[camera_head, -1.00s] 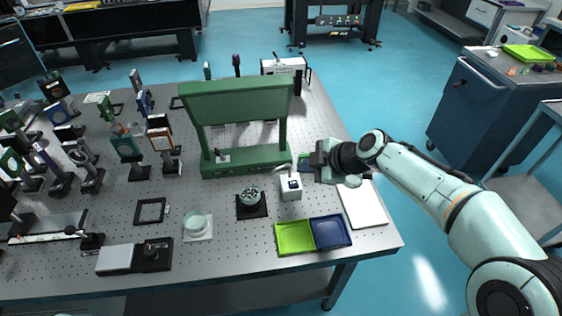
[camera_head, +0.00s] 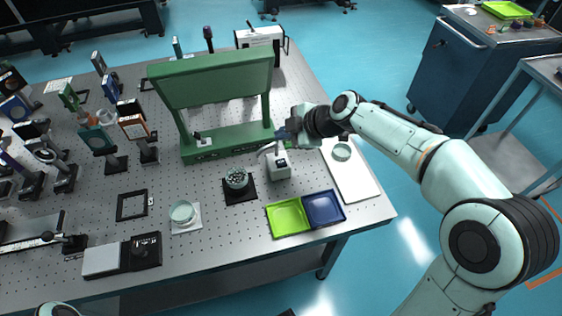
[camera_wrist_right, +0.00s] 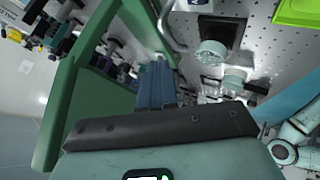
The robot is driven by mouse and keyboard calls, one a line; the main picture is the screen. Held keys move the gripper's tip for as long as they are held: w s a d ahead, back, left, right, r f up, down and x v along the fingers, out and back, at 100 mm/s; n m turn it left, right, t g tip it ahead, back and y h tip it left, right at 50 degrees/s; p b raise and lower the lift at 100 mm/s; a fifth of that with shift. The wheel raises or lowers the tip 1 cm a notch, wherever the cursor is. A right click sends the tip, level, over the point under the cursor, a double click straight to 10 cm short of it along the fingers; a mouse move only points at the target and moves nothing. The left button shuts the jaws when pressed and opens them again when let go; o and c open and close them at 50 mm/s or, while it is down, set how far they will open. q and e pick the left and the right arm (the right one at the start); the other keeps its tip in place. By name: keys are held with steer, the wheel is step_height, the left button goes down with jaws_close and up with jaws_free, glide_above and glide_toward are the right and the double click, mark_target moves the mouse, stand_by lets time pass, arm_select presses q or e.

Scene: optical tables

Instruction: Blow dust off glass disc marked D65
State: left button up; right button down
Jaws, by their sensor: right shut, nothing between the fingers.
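Several pale green round glass pieces show in the head view; no D65 mark is readable. One (camera_head: 183,211) sits on a white pad at front left. A speckled one (camera_head: 237,177) sits on a black pad near the middle. Another (camera_head: 341,151) lies on the white mat at right. A white box (camera_head: 279,166) with a dark label and a thin curved tube (camera_head: 268,149) stands right of the black pad. My right gripper (camera_head: 283,134) is shut and empty, just behind and above the box. Its blue fingers (camera_wrist_right: 155,86) are together in the wrist view. My left gripper is out of view.
A green frame (camera_head: 215,80) stands close to the left of my right gripper. Green (camera_head: 288,217) and blue (camera_head: 323,208) trays lie at the front edge. Optics on posts (camera_head: 134,125) crowd the left. The white mat (camera_head: 358,182) has bare room.

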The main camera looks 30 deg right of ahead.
mark_target(284, 164)
step_height(284, 164, down, 7)
steer(key=b, duration=0.5)
steer(key=shift+f, duration=0.1)
steer(key=shift+f+b, duration=0.25)
steer(key=shift+b, duration=0.25)
stand_by(1.2)
steer(key=shift+f+b, duration=0.4)
steer(key=shift+b, duration=0.4)
